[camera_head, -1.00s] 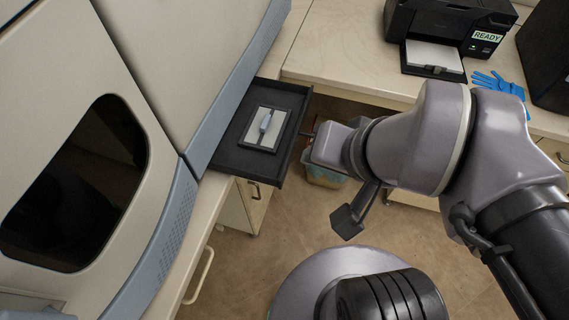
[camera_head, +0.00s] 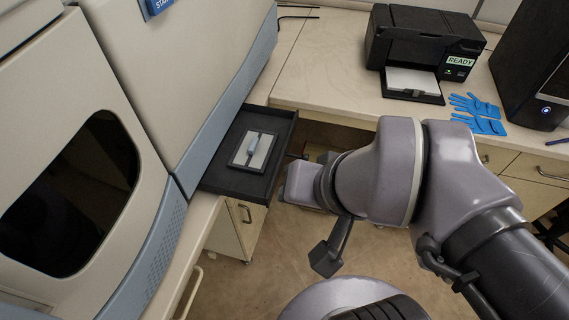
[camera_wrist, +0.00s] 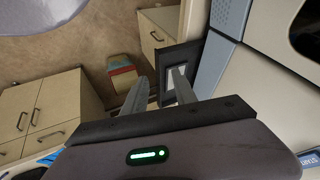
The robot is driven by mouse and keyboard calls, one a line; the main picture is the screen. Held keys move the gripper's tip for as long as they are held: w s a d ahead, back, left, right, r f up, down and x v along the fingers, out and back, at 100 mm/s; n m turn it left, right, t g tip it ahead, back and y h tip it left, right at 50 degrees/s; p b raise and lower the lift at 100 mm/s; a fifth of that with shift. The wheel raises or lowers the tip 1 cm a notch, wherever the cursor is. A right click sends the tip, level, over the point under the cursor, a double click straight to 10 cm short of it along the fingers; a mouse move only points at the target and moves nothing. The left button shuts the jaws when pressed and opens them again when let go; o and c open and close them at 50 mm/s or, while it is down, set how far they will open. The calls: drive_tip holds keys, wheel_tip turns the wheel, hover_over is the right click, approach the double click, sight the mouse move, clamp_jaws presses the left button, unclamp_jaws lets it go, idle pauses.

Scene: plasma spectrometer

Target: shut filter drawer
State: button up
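The filter drawer (camera_head: 236,183) is a black tray standing out from the lower front of the beige and blue spectrometer (camera_head: 190,80). A light plate with a grey handle (camera_head: 253,150) lies inside it. In the wrist view, the dark drawer (camera_wrist: 190,52) shows beyond my right finger, which covers part of it. My gripper (camera_wrist: 160,78) is open, its two fingers apart with nothing seen between them. In the head view, my wrist is close beside the drawer's outer front edge. The fingertips are mostly hidden there, so I cannot tell whether they touch the drawer.
A black printer (camera_head: 425,45) and blue gloves (camera_head: 478,112) lie on the back bench (camera_head: 325,75). A black computer case (camera_head: 535,65) stands at the right. Cabinets (camera_head: 237,228) stand below the drawer. A small bin (camera_wrist: 122,72) stands on the floor.

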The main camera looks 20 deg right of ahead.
drive_tip(key=shift+w+f, duration=0.1)
drive_tip(key=shift+f, duration=0.1)
drive_tip(key=c, duration=0.4)
drive_tip(key=w+f+m+g+y, duration=0.1)
drive_tip(key=g, duration=0.1)
drive_tip(key=w+d+f+m+g+y, duration=0.1)
drive_tip(key=w+f+m+g, duration=0.1)
drive_tip(key=shift+f, duration=0.3)
clamp_jaws()
drive_tip(key=m+t+y+b, duration=0.1)
drive_tip(key=m+t+y, duration=0.6)
drive_tip(key=m+y, duration=0.75)
approach(282, 165)
drive_tip(key=a+h+b, duration=0.1)
drive_tip(key=a, duration=0.1)
drive_tip(key=w+a+r+m+h+b, duration=0.2)
drive_tip(key=a, duration=0.1)
drive_tip(key=shift+a+r+b, duration=0.15)
drive_tip(key=shift+a+b, duration=0.2)
drive_tip(key=shift+w+a+r, duration=0.1)
drive_tip(key=shift+w+a, duration=0.1)
drive_tip(key=shift+a, duration=0.05)
